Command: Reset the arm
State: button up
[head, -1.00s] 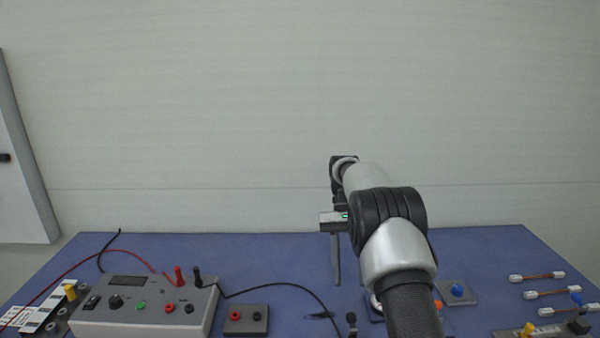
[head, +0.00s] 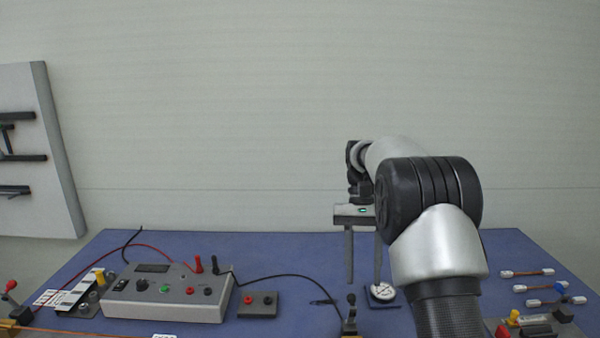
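My gripper (head: 363,282) hangs over the blue table, with its fingers pointing down. Two fingers show with a clear gap between them, and I see nothing held there. The right finger is partly hidden by my arm. A white round dial on a blue square base (head: 383,294) lies just below and right of the fingertips. I cannot tell the exact height of the tips above the table. My arm covers part of the table to the right of the dial.
A grey meter box (head: 168,295) with knobs and cables stands on the blue table (head: 290,250) at left. A small socket block (head: 258,303) is beside it. Several white-ended links (head: 527,273) lie at right. A board with bars (head: 35,150) stands far left. The table's back middle is clear.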

jog(key=s+r+n+t, duration=0.2)
jog(key=s+r+t, duration=0.4)
jog(key=s+r, duration=0.6)
jog(key=s+f+n+t, duration=0.1)
jog(key=s+f+t, duration=0.1)
jog(key=s, duration=0.4)
jog(key=s+f+t, duration=0.2)
jog(key=s+t, duration=0.1)
jog(key=s, duration=0.4)
jog(key=shift+s+n, duration=0.2)
jog(key=shift+n, duration=0.2)
jog(key=shift+d, duration=0.1)
